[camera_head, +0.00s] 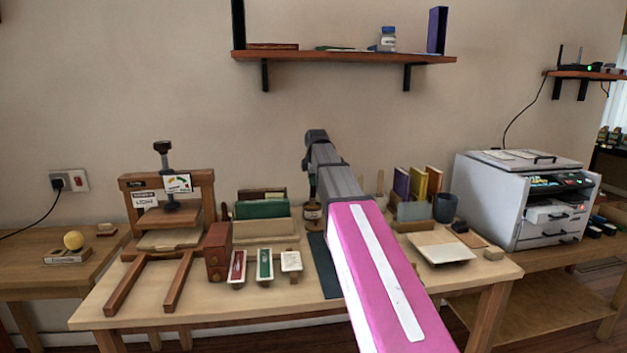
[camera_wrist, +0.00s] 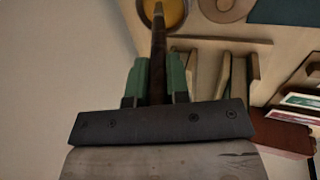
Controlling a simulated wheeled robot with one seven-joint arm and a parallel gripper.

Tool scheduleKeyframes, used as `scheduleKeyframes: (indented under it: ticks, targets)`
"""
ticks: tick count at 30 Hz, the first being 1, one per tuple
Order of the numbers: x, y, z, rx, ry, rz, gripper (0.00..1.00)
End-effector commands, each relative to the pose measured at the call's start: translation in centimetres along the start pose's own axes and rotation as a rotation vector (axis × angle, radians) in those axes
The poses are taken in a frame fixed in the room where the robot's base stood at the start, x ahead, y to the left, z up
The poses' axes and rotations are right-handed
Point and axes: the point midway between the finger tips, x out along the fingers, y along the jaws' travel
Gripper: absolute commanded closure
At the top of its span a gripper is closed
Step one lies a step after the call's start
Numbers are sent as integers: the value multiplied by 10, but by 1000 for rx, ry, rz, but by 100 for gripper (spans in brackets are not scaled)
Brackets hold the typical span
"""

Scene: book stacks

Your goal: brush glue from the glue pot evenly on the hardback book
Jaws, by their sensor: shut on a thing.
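My gripper (camera_wrist: 157,78), with its green fingers, is shut on the dark handle of a brush (camera_wrist: 158,50) in the wrist view. The brush points toward the glue pot (camera_wrist: 165,12), a round pot with yellow-amber contents at the top edge. The brush tip lies over or in the pot; I cannot tell how deep.
A wooden press (camera_head: 165,215) stands on the left of the table (camera_head: 210,312). Green books (camera_head: 263,210) stand in a holder, with small labelled blocks in front. A dark mat (camera_head: 324,268) lies mid-table. Upright books (camera_head: 418,185) and a dark cup (camera_head: 445,207) stand right, near a printer (camera_head: 520,200).

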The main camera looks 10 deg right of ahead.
Motion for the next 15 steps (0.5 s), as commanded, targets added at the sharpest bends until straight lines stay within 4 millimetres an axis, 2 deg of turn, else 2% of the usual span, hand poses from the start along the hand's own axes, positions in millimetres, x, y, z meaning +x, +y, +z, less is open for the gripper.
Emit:
scheduleKeyframes:
  ticks: [15]
  targets:
    - [5, -2, 0, 0, 0, 0, 100]
